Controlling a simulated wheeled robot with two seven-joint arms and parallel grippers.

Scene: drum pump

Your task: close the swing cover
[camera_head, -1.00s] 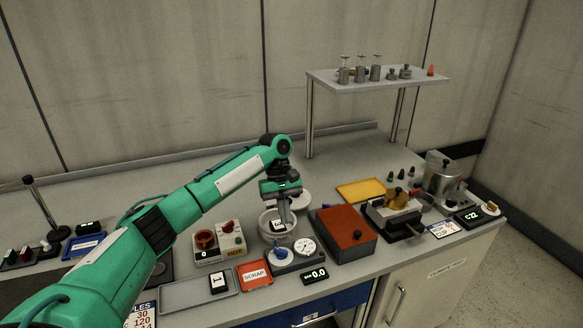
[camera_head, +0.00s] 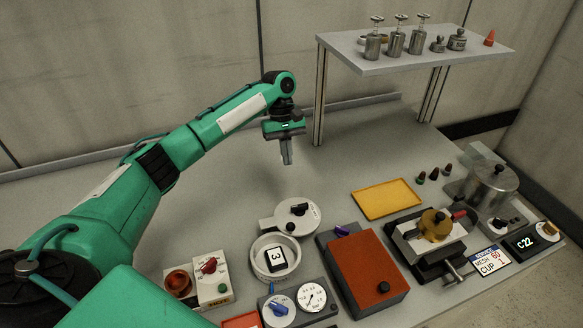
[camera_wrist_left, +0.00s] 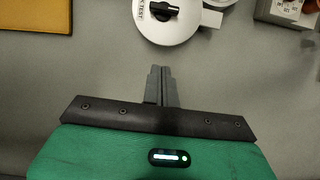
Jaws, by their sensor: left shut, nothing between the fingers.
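The swing cover (camera_head: 290,216) is a round white lid with a black knob. It is swung out behind the open white round chamber (camera_head: 255,270), whose mouth is uncovered. A block marked 3 (camera_head: 277,258) sits inside the chamber. The lid also shows at the top of the left wrist view (camera_wrist_left: 178,32), with TEST lettering beside its knob. My left gripper (camera_head: 287,160) points down above the bench behind the lid, apart from it. Its fingers (camera_wrist_left: 161,72) are together and empty. My right gripper is not in view.
A gauge unit (camera_head: 312,298) with a blue knob stands in front of the chamber. A red-topped box (camera_head: 368,272) stands to its right, and a yellow tray (camera_head: 387,198) lies behind that. A raised shelf (camera_head: 385,62) stands behind. The bench around my left gripper is clear.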

